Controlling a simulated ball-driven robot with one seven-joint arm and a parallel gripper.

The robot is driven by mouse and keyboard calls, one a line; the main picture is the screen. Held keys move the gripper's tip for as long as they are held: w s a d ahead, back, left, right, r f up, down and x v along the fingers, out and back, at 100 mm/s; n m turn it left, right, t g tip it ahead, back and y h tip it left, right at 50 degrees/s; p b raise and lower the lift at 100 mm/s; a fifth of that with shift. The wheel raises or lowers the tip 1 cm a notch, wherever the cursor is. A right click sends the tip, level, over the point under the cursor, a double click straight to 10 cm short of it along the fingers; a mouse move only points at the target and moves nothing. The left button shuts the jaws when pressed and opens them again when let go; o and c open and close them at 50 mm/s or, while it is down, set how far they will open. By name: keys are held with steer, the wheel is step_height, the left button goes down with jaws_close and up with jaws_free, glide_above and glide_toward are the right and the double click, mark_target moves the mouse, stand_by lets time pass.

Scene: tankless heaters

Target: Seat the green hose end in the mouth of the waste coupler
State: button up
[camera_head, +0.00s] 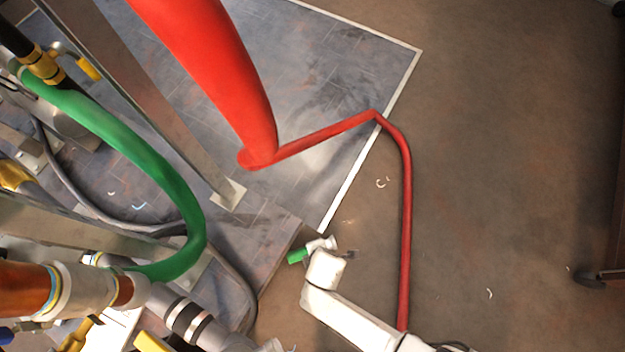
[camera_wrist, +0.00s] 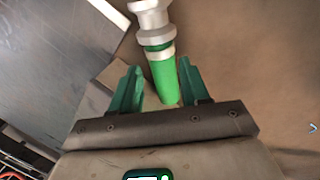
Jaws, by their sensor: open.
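In the wrist view, my gripper (camera_wrist: 159,66) is open, with one teal finger on each side of a bright green hose end (camera_wrist: 164,82). A gap shows between each finger and the green piece, and I cannot tell its depth. A pale fitting (camera_wrist: 154,20) with stepped collars sits in line at its far end, and a green band shows between the collars. I cannot tell whether this fitting is the waste coupler. In the head view, the green piece (camera_head: 297,256) and pale fitting (camera_head: 322,242) show small beside my white arm, which hides my fingers.
A long green hose (camera_head: 180,205) loops among pipes and valves at the left. A thick red pipe (camera_head: 225,75) comes down from the top, and a thinner red line (camera_head: 405,220) runs right of my arm. The brown floor (camera_head: 500,170) at the right is mostly clear.

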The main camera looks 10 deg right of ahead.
steer(key=shift+b+x, duration=2.2)
steer(key=shift+x, duration=0.45)
steer(key=shift+s+a, duration=0.1)
steer(key=shift+r, duration=0.1)
steer(key=shift+c, duration=0.4)
jaws_close()
